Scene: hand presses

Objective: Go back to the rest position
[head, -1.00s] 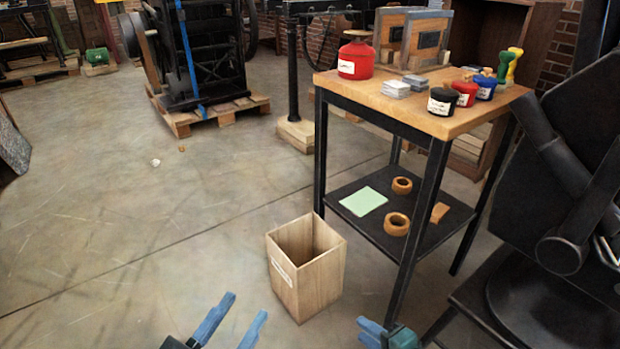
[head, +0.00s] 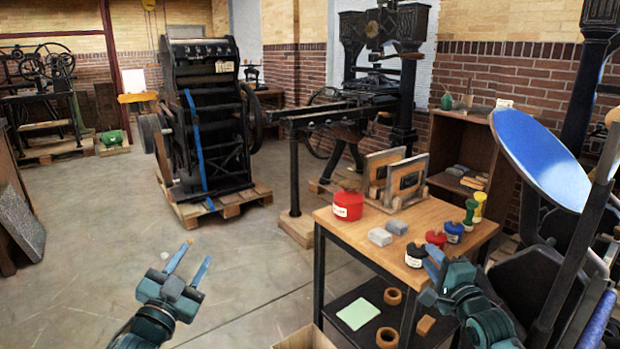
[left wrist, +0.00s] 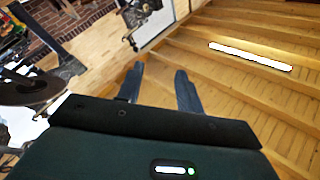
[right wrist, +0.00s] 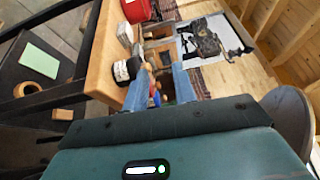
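My left gripper (head: 188,267) is raised over the open floor at the left of the head view. Its two blue fingers are apart with nothing between them, and they also show apart in the left wrist view (left wrist: 158,82). My right gripper (head: 437,268) is at the right, in front of the wooden-topped table (head: 345,222). In the right wrist view its fingers (right wrist: 155,85) are spread. Bottles and tabletop show behind them, and nothing appears held.
A press with a blue disc (head: 541,159) stands close on the right. A wooden bin (head: 303,340) is at the bottom edge.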

